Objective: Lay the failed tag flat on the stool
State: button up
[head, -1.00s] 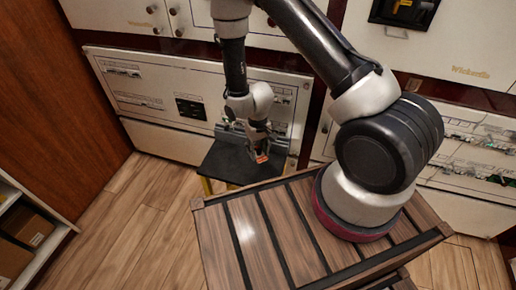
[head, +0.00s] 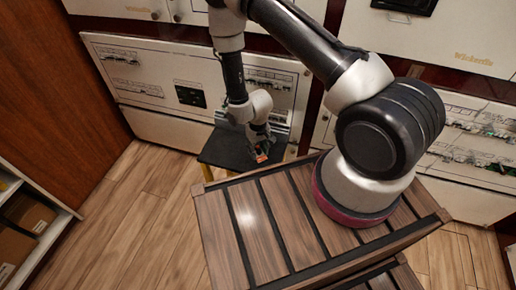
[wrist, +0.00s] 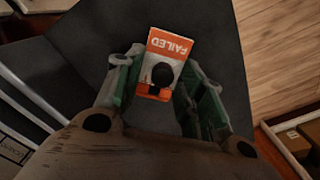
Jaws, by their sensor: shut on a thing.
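The failed tag (wrist: 171,46) is an orange and white card with the word FAILED and a round black spot. In the wrist view it sits between the green-padded fingers of my gripper (wrist: 160,84), which is shut on it. The stool (wrist: 75,60) has a dark flat top that fills much of the wrist view behind the tag. In the head view the stool (head: 222,152) stands in front of the cabinets. My gripper (head: 262,150) and the small orange tag (head: 262,158) are over the right part of its top. I cannot tell whether the tag touches it.
White breaker cabinets (head: 150,65) line the wall behind the stool. The slatted wooden top (head: 270,225) under my arm lies in front of the stool. A shelf with boxes (head: 30,212) stands at the left. The wooden floor (head: 130,215) between is clear.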

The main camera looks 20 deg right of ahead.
jog(key=shift+f, duration=0.55)
jog(key=o, duration=0.9)
jog(key=shift+c, duration=0.2)
jog(key=shift+r, duration=0.1)
notch_tip(320, 180, up, 12)
dwell(0.3)
